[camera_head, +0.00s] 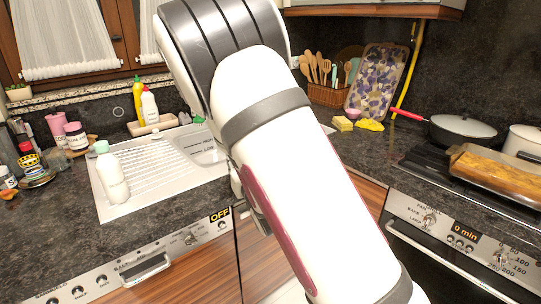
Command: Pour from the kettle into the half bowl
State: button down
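I see no kettle that I can make out in this view. A small patterned cup or bowl in yellow, dark and white (28,161) stands on the counter at the far left, with a dish under it. I cannot tell if it is the half bowl. My white and grey arm fills the middle of the view and hides much of the counter behind it. My gripper does not show clearly. Only a small grey and dark part shows at the arm's left side, so its fingers and anything in them are hidden.
A white bottle with a green cap (111,174) stands on the sink drainer (160,160). Jars (76,136) crowd the left counter. The front left counter is clear.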

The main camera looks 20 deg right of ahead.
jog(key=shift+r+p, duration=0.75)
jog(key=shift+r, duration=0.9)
